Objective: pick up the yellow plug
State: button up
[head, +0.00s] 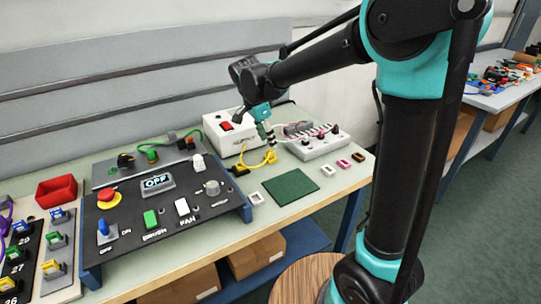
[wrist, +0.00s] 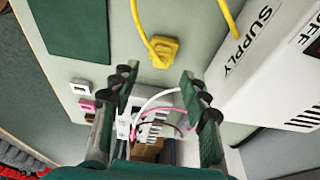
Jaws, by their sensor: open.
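The yellow plug (wrist: 163,52) lies on the pale bench top, with its yellow cable running up out of the wrist view. In the head view the plug (head: 270,157) is small, just below my gripper (head: 267,138). In the wrist view my gripper (wrist: 158,80) is open, with one finger on each side and nothing between the tips. The plug shows just beyond the fingertips, roughly centred between them. I see no contact with it.
A white supply box (head: 229,132) stands close beside the plug, on the right in the wrist view (wrist: 270,55). A white terminal box (head: 322,145) with wires is nearby. A green mat (head: 291,188) lies flat in front. A black control panel (head: 165,215) is to the left.

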aim_at(270, 151)
jog(key=shift+x, duration=2.65)
jog(key=shift+w+a, duration=0.1)
jog(key=shift+a, duration=0.05)
jog(key=shift+c, duration=0.4)
grip_shut()
